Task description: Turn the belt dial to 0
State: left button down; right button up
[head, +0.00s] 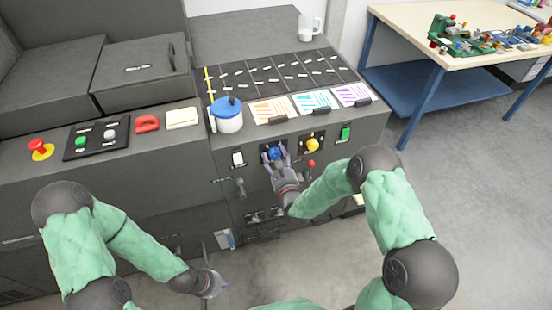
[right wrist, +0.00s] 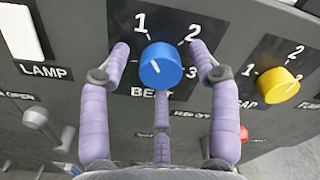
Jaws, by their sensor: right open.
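The blue belt dial (right wrist: 160,66) sits on a dark plate with the numbers 1, 2 and 3 showing around it. The 0 is not visible, and I cannot tell surely where the dial points. My right gripper (right wrist: 160,58) is open, with one purple finger to the left of the dial and one to the right, and no clear contact. In the head view my right gripper (head: 275,156) is at the blue dial (head: 274,152) on the machine's front. My left gripper (head: 214,286) hangs low at the front; its jaw state is unclear.
A yellow dial (right wrist: 278,84) is right of the belt dial, with a red lever (head: 311,163) below it. A white lamp switch (head: 238,158) and a grey lever (right wrist: 36,117) are to the left. A blue-lidded pot (head: 227,117) stands on the ledge above.

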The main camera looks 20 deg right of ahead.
jog(key=c, duration=1.1)
jog(key=shift+c, duration=0.2)
jog(key=shift+n, duration=0.3)
jog(key=n+b, duration=0.2)
jog(key=shift+n, duration=0.3)
jog(key=n+b, duration=0.2)
jog(key=n, duration=0.1)
jog(key=shift+f+n, duration=0.1)
jog(key=shift+n, duration=0.3)
jog(key=n+b, duration=0.2)
jog(key=n, duration=0.1)
jog(key=shift+n, duration=0.3)
jog(key=shift+n+b, duration=0.8)
jog(key=shift+n, duration=0.9)
